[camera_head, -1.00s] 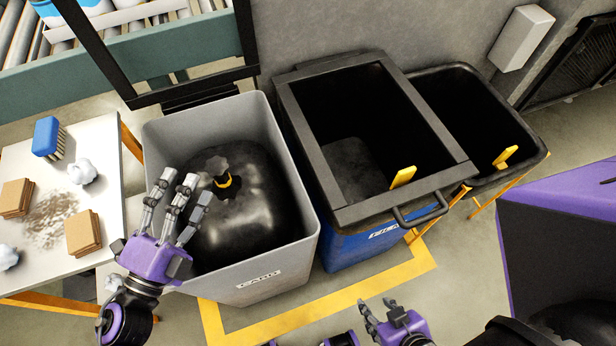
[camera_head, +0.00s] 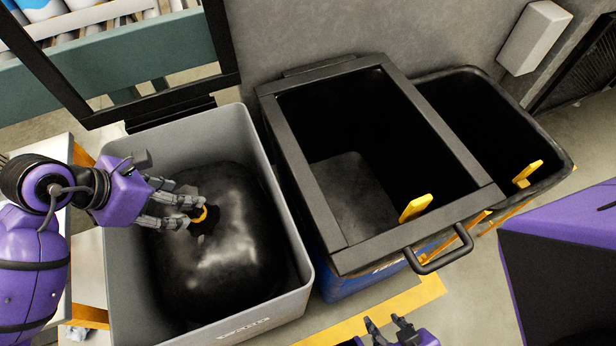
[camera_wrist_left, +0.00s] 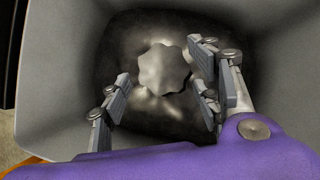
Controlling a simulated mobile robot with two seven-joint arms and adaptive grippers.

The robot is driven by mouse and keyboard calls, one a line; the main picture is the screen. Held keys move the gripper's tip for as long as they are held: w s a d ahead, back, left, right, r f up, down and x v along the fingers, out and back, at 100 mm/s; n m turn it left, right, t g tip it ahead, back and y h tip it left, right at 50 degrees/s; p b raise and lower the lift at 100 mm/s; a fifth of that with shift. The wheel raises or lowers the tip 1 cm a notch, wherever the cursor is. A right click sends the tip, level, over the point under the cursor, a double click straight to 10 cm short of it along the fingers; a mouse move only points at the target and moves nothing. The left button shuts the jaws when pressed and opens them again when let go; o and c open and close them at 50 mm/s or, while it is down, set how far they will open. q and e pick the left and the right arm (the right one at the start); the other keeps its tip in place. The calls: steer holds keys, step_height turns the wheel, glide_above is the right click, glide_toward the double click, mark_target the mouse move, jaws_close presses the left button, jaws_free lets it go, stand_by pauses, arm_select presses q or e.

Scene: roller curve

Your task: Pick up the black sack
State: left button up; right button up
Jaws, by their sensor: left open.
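The black sack (camera_head: 225,245) sits inside the grey bin (camera_head: 262,148), its gathered neck tied with a yellow band (camera_head: 200,214). My left gripper (camera_head: 186,207) reaches over the bin's left side with its fingers at the sack's neck. In the left wrist view the sack's crumpled top (camera_wrist_left: 163,70) lies between the spread fingers (camera_wrist_left: 160,95), which are open. I cannot tell whether any finger touches the neck. My right gripper (camera_head: 388,328) is at the bottom edge of the head view, away from the sack, and only partly visible.
A blue bin with a black frame lid (camera_head: 335,240) and handle stands right of the grey bin, with another black bin (camera_head: 565,165) beyond it. A white table (camera_head: 85,250) is at the left, partly behind my arm. A purple-and-black block (camera_head: 560,240) is at the right.

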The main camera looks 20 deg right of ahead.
arm_select(q)
steer(key=x, duration=0.3)
steer(key=shift+d+f, duration=0.1)
steer(key=shift+f, duration=0.3)
jaws_close()
